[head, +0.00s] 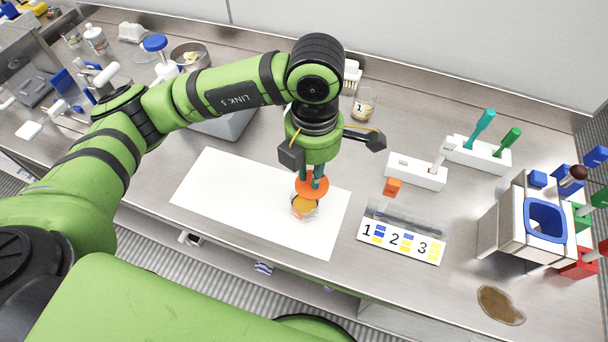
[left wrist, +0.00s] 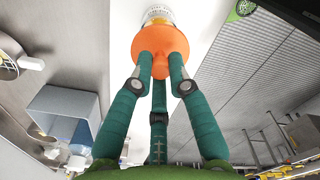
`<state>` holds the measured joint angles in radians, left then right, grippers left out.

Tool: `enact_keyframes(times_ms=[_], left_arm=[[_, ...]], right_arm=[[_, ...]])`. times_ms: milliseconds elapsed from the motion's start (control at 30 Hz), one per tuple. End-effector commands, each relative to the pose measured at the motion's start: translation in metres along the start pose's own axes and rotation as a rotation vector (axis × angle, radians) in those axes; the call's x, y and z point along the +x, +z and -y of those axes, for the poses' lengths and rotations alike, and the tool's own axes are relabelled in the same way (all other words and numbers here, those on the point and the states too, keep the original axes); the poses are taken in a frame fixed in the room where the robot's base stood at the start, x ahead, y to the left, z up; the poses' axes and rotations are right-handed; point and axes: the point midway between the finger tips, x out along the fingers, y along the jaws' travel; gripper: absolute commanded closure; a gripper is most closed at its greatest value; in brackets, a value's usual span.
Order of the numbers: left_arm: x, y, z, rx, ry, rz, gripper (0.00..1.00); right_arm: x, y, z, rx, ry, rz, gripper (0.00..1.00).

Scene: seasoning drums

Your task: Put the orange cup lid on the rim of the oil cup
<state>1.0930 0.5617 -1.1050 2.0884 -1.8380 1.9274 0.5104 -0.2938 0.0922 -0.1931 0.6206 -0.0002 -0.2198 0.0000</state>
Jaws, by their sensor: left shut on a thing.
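The orange cup lid (head: 313,190) is held by my left gripper (head: 313,177), whose teal fingers are shut on its top. The oil cup (head: 304,209), a clear cup with yellow-orange contents, stands on the white mat (head: 225,192) directly below the lid. In the left wrist view the lid (left wrist: 160,42) sits between the teal fingertips (left wrist: 160,62), and the cup (left wrist: 158,14) shows just beyond it. The lid hides most of the cup's rim. I cannot tell whether the lid touches the rim. My right gripper is not in view.
A numbered rack (head: 400,241) and an orange block (head: 393,187) stand right of the mat. A jar marked 1 (head: 363,106) is behind. A white bin with a blue rim (head: 545,220) and a brown spill (head: 500,305) are at the right. The mat's left part is clear.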

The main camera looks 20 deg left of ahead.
Motion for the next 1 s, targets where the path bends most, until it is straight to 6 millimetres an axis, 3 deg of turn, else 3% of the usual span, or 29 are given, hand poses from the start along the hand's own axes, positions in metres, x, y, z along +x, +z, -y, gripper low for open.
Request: enact_keyframes(times_ms=[133, 500, 1000], left_arm=[[0.007, -0.011, -0.007, 0.0, 0.0, -0.001, 1.0], [0.048, -0.012, -0.008, 0.001, 0.0, 0.0, 1.0], [0.056, -0.012, -0.008, 0.001, 0.001, 0.001, 1.0]], right_arm=[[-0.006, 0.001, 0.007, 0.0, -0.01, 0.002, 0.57], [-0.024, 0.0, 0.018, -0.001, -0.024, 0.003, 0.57], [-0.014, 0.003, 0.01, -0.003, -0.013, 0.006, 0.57]])
